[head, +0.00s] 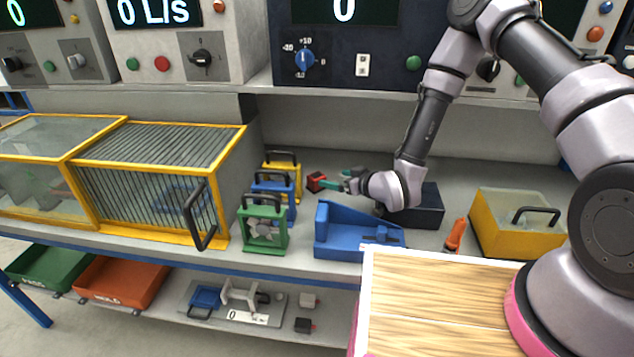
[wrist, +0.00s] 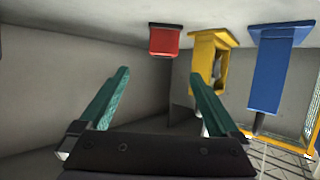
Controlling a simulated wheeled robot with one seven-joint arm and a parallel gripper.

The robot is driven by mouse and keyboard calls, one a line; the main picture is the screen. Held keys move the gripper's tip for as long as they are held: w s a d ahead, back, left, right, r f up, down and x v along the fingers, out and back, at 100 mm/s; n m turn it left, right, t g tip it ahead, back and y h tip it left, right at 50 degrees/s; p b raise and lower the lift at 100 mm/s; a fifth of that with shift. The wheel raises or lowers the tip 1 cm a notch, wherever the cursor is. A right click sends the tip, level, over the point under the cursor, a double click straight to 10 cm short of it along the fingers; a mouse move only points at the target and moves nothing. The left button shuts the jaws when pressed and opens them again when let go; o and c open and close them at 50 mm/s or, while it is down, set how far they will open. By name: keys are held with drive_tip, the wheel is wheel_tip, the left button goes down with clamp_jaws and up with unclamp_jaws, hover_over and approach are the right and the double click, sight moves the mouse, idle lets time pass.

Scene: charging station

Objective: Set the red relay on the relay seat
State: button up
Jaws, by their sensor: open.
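The red relay (head: 316,181) is a small red block on the workbench, right of the yellow handled frame. In the wrist view the red block (wrist: 164,41) shows near the top, centred beyond my fingertips. My gripper (head: 338,181) reaches low over the bench and points left at it. In the wrist view its two green fingers (wrist: 160,74) stand wide apart with nothing between them; the red block appears apart from them. I cannot tell for certain which fixture is the relay seat; a blue stepped fixture (head: 345,243) and a dark box (head: 428,214) stand to the right.
Yellow (head: 281,166), blue (head: 262,187) and green (head: 264,240) handled frames stand left of my gripper. A yellow-framed cage (head: 160,185) is further left. An orange tool (head: 456,235) and a yellow box (head: 500,232) are at right.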

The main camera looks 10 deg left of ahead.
sight(317, 175)
drive_tip(key=x, duration=1)
drive_tip(key=shift+a+f, duration=0.2)
drive_tip(key=shift+a, duration=0.1)
drive_tip(key=shift+s, duration=0.1)
clamp_jaws()
drive_tip(key=shift+r, duration=0.1)
